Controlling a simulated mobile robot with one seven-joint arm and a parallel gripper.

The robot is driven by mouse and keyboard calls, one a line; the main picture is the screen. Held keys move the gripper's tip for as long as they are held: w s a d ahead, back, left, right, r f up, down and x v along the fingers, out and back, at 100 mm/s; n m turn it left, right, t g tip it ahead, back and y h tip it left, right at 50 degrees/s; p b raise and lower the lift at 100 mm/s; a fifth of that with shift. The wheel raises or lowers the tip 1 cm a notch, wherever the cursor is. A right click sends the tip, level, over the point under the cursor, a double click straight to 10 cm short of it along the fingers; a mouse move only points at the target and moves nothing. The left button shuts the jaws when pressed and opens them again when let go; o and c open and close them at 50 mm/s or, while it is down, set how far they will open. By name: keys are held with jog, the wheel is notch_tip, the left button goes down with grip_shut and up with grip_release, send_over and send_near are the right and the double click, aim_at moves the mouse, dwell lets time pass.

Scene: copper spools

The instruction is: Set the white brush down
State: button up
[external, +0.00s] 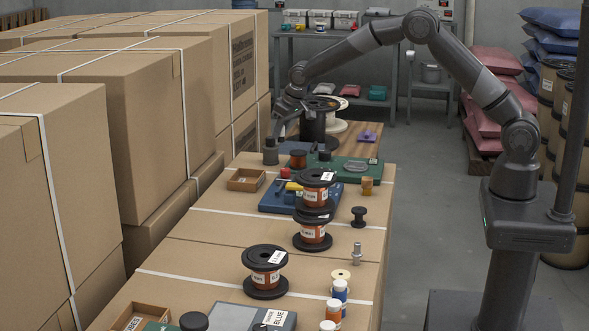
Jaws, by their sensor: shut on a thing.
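My gripper (279,127) is at the far end of the row of boxes, pointing down. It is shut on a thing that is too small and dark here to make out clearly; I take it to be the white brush. No white brush shows clearly anywhere else. Just below the gripper stands a dark grey knobbed weight (270,152). A tall black spool (312,124) stands close to the right of the gripper. I cannot tell the exact gap between the jaws and the surface.
Copper spools (315,188) stand stacked on the boxes, with another spool (265,275) nearer. A green mat (345,168), a blue tray (285,198) and a small wooden box (246,179) lie near the gripper. Large cartons (140,130) wall off the left.

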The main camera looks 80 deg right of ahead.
jog(key=w+a+f, duration=0.1)
jog(key=a, duration=0.1)
jog(key=w+a+f, duration=0.3)
jog(key=a, duration=0.1)
jog(key=shift+w+a+f, duration=0.15)
jog(key=shift+w+f, duration=0.1)
jog(key=shift+f, duration=2.1)
jog(key=shift+f, duration=0.15)
jog(key=o, duration=1)
